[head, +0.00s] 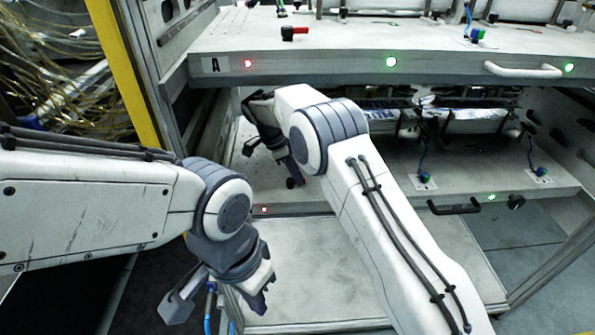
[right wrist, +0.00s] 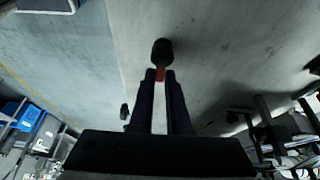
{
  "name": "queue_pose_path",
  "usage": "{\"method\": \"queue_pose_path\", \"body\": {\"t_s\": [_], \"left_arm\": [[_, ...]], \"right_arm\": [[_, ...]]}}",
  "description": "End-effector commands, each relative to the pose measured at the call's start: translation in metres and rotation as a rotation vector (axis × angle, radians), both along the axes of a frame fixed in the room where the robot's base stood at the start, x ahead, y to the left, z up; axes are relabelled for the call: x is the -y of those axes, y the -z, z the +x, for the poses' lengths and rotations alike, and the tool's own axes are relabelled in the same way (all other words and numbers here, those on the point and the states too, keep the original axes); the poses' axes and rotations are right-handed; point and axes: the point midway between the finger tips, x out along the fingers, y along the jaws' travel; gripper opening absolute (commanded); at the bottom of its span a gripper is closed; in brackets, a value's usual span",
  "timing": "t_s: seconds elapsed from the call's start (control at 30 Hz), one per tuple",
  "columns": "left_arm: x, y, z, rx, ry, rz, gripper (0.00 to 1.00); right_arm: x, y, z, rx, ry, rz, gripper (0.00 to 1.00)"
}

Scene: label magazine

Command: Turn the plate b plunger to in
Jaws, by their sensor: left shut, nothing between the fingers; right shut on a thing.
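The plate b plunger, a black knob with a red collar (right wrist: 162,52), stands on the lower grey plate (head: 400,165). My right gripper (right wrist: 160,76) is shut on it, with the fingertips at the red collar and the black end showing just beyond them. In the head view my right gripper (head: 294,175) reaches down to the left front of the lower plate, and the plunger (head: 291,184) is mostly hidden behind it. My left gripper (head: 258,302) is shut and empty, low in front of the rack and apart from the plates.
The upper plate (head: 330,68), labelled A, overhangs the lower one and carries a red-and-black plunger (head: 294,33). Handles (head: 522,70) stick out in front. Loose cables (head: 60,60) hang at left beside a yellow post (head: 122,70). A red light (head: 264,210) shows on the lower plate's front edge.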

Motion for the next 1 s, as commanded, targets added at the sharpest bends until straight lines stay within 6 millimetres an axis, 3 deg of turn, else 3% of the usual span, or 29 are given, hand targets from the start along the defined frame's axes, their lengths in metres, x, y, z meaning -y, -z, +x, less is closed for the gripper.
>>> {"method": "queue_pose_path", "body": {"t_s": [0.57, 0.6, 0.63, 0.67, 1.0], "left_arm": [[0.0000, -0.0019, 0.0000, 0.000, 0.000, 0.000, 0.00], [0.0000, -0.0019, 0.0000, 0.000, 0.000, 0.000, 0.00], [0.0000, -0.0019, 0.0000, 0.000, 0.000, 0.000, 0.00], [0.0000, -0.0019, 0.0000, 0.000, 0.000, 0.000, 0.00], [-0.0001, -0.0031, 0.0000, 0.000, 0.000, 0.000, 0.00]], "right_arm": [[-0.0026, 0.0004, 0.0001, 0.004, 0.028, 0.008, 0.00], [-0.0025, 0.0004, 0.0000, 0.004, 0.028, 0.008, 0.30], [-0.0024, 0.0004, -0.0001, 0.004, 0.028, 0.007, 0.42], [-0.0021, 0.0003, -0.0001, 0.003, 0.028, 0.007, 0.45], [-0.0001, -0.0015, -0.0002, 0.002, 0.028, 0.003, 0.45]]}}
